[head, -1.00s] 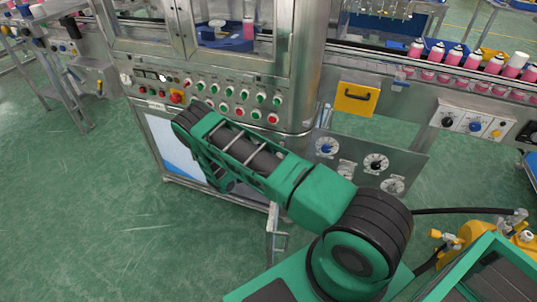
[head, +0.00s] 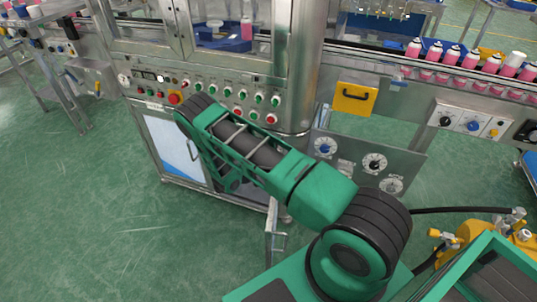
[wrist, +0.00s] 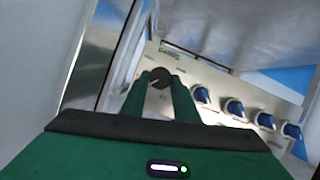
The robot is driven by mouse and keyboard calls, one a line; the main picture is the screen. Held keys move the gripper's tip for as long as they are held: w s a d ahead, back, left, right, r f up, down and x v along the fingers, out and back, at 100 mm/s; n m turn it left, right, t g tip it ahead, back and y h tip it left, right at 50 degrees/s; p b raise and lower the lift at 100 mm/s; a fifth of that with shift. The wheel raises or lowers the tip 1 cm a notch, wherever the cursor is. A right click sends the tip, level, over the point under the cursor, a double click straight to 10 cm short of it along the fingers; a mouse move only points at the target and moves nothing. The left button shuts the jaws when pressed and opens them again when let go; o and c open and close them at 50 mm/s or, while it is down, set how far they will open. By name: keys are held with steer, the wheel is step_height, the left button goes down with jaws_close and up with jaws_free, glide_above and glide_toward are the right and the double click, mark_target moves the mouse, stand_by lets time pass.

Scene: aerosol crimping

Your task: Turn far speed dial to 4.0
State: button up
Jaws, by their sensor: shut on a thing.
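In the wrist view, a black dial (wrist: 159,75) sits on a cream panel (wrist: 213,78) with small printed marks. My gripper (wrist: 161,84) has its two green fingers on either side of the dial and is shut on it. A pale pointer mark shows on the dial, but the number it points to is too small to read. In the head view my green arm bends over in front of the machine, and its far end, the gripper and the held dial are hidden.
Several blue knobs (wrist: 201,94) line the same panel, right of the held dial. A metal surface (wrist: 92,65) stands close on the left. In the head view, a plate with dials (head: 374,163) and a yellow box (head: 354,98) stand right of the machine, near my arm.

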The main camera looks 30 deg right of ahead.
steer(key=shift+f, duration=0.15)
steer(key=o, duration=1.1)
steer(key=shift+c, duration=0.2)
steer(key=v, duration=1)
steer(key=shift+s+a, duration=0.2)
steer(key=shift+a, duration=0.05)
